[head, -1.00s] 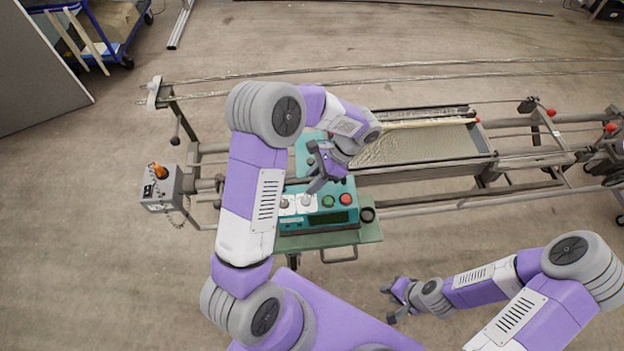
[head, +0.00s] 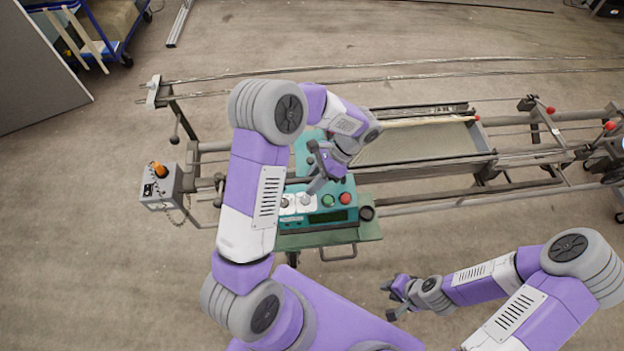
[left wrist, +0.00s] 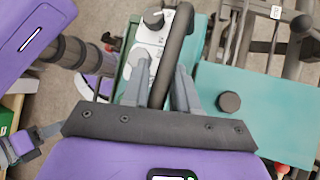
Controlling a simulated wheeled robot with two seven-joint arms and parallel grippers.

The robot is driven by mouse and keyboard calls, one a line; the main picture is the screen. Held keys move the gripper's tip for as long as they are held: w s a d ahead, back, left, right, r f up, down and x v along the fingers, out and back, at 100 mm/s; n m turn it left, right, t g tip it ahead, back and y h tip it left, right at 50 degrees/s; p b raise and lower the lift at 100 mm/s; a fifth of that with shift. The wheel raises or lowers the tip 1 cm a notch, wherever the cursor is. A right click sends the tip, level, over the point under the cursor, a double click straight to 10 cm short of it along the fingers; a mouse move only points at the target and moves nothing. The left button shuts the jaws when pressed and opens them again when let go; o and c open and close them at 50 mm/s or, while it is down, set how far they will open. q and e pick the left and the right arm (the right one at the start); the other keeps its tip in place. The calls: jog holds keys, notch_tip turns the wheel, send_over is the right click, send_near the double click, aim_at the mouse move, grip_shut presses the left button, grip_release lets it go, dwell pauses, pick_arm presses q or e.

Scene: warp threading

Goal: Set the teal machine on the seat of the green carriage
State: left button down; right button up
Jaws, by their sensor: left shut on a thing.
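The teal machine (head: 318,219) is a box with a grey panel of knobs, a green and a red button and a dark display. It is over the green carriage (head: 367,232), whose plate shows below and right of it; I cannot tell whether they touch. My left gripper (head: 313,186) is shut on the machine's dark bar handle. In the left wrist view the handle runs between the fingers (left wrist: 160,88), with the knob panel (left wrist: 146,45) behind. A teal surface with a black knob (left wrist: 229,102) lies to the right. My right gripper (head: 391,301) is open and empty, low over the floor.
Long rails (head: 440,207) run to the right, with a shallow cream-coloured tray (head: 425,145) behind the carriage. A grey control box with an orange knob (head: 160,188) stands at the left end. The floor in front is clear. A blue cart (head: 105,45) is far back left.

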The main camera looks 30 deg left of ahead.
aim_at(305, 201)
pick_arm(q)
jog(key=shift+s+d+f, duration=0.2)
jog(key=shift+s+f, duration=0.15)
jog(key=shift+s+r+n+h+p, duration=0.2)
jog(key=shift+s+n+h+p, duration=0.1)
jog(key=shift+s, duration=0.55)
jog(key=shift+w, duration=0.1)
jog(key=shift+r, duration=0.2)
dwell(0.4)
jog(key=shift+s+d+r+m+y+p, duration=0.3)
jog(key=shift+s+d+m+y, duration=0.25)
jog(key=shift+m, duration=0.35)
jog(key=shift+f, duration=0.6)
dwell(1.3)
jog(key=shift+w+a+f+m+g+h+p, duration=0.2)
jog(key=shift+w+a+f+g, duration=0.15)
jog(key=shift+w, duration=0.2)
jog(key=shift+w+a+f+m+g+h+p, duration=0.15)
jog(key=shift+w+f+g, duration=0.1)
jog(key=shift+w+f, duration=0.25)
dwell(0.4)
jog(key=shift+w+a+f+g, duration=0.3)
jog(key=shift+w+f+g, duration=0.1)
jog(key=shift+w, duration=0.2)
dwell(0.3)
jog(key=shift+f, duration=0.1)
dwell(0.8)
